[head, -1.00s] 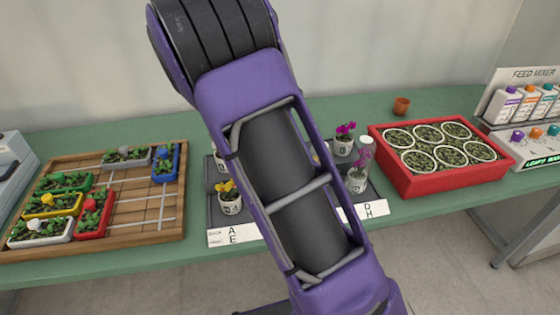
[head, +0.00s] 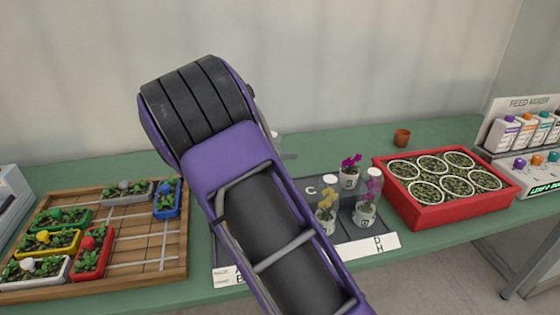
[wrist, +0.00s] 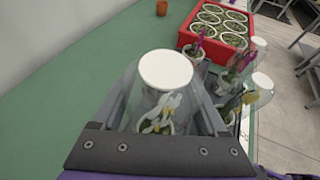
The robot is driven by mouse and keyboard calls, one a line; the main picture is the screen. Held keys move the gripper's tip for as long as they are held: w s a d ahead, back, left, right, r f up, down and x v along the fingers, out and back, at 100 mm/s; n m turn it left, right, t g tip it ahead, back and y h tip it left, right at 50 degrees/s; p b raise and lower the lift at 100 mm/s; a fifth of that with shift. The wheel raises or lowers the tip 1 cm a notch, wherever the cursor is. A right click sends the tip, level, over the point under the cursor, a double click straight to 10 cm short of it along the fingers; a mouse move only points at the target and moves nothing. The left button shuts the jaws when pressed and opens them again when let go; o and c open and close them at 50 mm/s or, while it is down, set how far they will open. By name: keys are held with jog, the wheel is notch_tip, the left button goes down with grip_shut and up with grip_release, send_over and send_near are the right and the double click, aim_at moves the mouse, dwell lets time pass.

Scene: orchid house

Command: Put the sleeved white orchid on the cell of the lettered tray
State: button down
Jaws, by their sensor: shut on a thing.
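The sleeved white orchid (wrist: 157,120) is in the wrist view, in a clear sleeve with a white disc facing the camera. My gripper (wrist: 165,92) is shut on it, one finger on each side. In the head view my arm hides almost all of the gripper and orchid. The dark lettered tray (head: 349,232) lies on the green bench, its left and middle largely behind my arm. A letter C shows on a bare cell. A yellow orchid (head: 326,218), a magenta orchid (head: 350,170) and a sleeved pink-purple orchid (head: 366,206) stand on its right part.
A red box (head: 432,208) with white rings stands right of the tray, a terracotta pot (head: 402,138) behind it. A wooden rack (head: 140,256) with coloured planters is at left. Bottles of a feed mixer (head: 525,130) stand far right. Bare bench lies behind the tray.

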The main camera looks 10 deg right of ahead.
jog(key=shift+f, duration=1.3)
jog(key=shift+f, duration=0.15)
grip_release()
jog(key=shift+r, duration=0.2)
jog(key=v, duration=1.2)
jog(key=shift+p, duration=0.4)
